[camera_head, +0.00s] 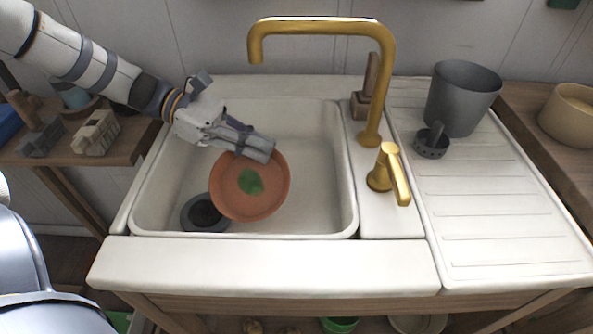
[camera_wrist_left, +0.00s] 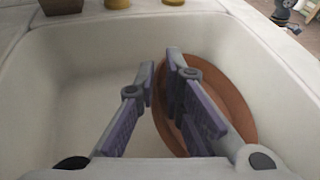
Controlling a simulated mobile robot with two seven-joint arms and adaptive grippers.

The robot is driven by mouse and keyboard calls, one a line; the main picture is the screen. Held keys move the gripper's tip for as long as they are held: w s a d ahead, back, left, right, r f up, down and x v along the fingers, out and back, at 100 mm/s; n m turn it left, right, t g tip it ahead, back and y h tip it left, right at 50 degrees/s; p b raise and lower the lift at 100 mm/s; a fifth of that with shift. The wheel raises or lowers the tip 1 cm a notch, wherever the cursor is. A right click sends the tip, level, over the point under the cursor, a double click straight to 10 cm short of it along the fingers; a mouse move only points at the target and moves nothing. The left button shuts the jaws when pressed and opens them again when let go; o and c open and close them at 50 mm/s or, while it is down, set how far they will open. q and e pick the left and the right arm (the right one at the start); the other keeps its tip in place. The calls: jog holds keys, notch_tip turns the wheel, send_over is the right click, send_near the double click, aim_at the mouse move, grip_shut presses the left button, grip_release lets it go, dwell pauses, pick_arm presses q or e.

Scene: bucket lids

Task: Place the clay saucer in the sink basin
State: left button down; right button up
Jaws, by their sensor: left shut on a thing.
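The clay saucer (camera_head: 232,197) is an orange-brown round dish with a green patch in its middle. It is inside the outline of the white sink basin (camera_head: 320,212), with its face tilted toward the head camera. I cannot tell whether its lower edge touches the basin floor. My left gripper (camera_head: 262,150) is shut on the saucer at its upper rim. In the left wrist view the saucer (camera_wrist_left: 233,92) shows beside and behind the right-hand finger of my left gripper (camera_wrist_left: 160,85). My right gripper is not in view.
A dark grey ring (camera_head: 205,214) shows at the basin's lower left, partly behind the saucer. The gold faucet (camera_head: 322,26) arches over the basin, with its handle (camera_head: 392,172) to the right. A grey bucket (camera_head: 462,98) and a small strainer (camera_head: 431,146) stand on the drainboard (camera_head: 490,215).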

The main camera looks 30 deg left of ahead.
pick_arm(q)
jog(key=d+f, duration=0.1)
jog(key=d, duration=0.1)
jog(key=w+d+f+b, duration=0.1)
jog(key=d+f, duration=0.1)
jog(key=w+d+f+b, duration=0.1)
jog(key=d, duration=0.1)
jog(key=shift+d+f, duration=0.25)
jog(key=shift+f, duration=0.15)
jog(key=shift+d, duration=0.2)
jog(key=shift+r, duration=0.15)
jog(key=shift+f, duration=0.2)
jog(key=c, duration=1.7)
grip_release()
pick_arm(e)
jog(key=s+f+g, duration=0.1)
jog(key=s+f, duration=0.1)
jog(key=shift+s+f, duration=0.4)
